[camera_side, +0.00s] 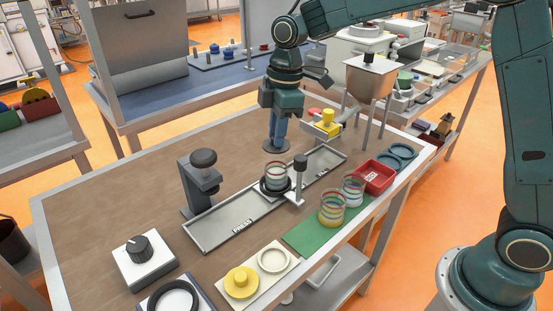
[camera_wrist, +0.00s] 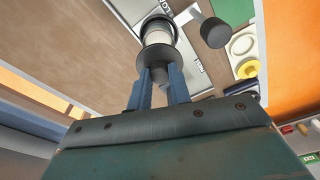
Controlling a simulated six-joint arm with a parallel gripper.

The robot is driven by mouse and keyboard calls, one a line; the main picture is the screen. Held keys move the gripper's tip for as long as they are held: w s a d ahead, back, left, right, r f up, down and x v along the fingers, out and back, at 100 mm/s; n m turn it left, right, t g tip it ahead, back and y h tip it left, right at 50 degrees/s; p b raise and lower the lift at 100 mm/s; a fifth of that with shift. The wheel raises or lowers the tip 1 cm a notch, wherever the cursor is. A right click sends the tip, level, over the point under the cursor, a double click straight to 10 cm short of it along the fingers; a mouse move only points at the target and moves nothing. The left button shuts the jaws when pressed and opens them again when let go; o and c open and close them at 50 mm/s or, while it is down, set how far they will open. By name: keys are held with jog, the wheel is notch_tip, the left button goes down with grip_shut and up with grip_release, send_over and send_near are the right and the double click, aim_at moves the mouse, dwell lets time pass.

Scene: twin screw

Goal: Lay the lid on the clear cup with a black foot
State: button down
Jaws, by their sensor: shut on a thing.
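My gripper (camera_side: 277,132) points down above the far side of the long metal tray, its blue fingers shut on the dark round lid (camera_side: 270,149). In the wrist view the lid (camera_wrist: 157,64) hangs at the fingertips (camera_wrist: 160,82), its grip part between them.
A post with a black knob (camera_side: 300,163) stands close right of the cup. A grey stand with a black top (camera_side: 203,159) is left of the tray (camera_side: 212,229).

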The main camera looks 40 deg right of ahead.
aim_at(278, 149)
jog(key=shift+f, duration=1.6)
jog(key=shift+f, duration=0.85)
dwell(0.9)
dwell(0.4)
jog(key=c, duration=1.2)
grip_release()
jog(key=shift+o, duration=0.4)
jog(key=o, duration=0.5)
jog(key=shift+c, duration=0.2)
jog(key=shift+r, duration=0.15)
jog(key=shift+r, duration=3.4)
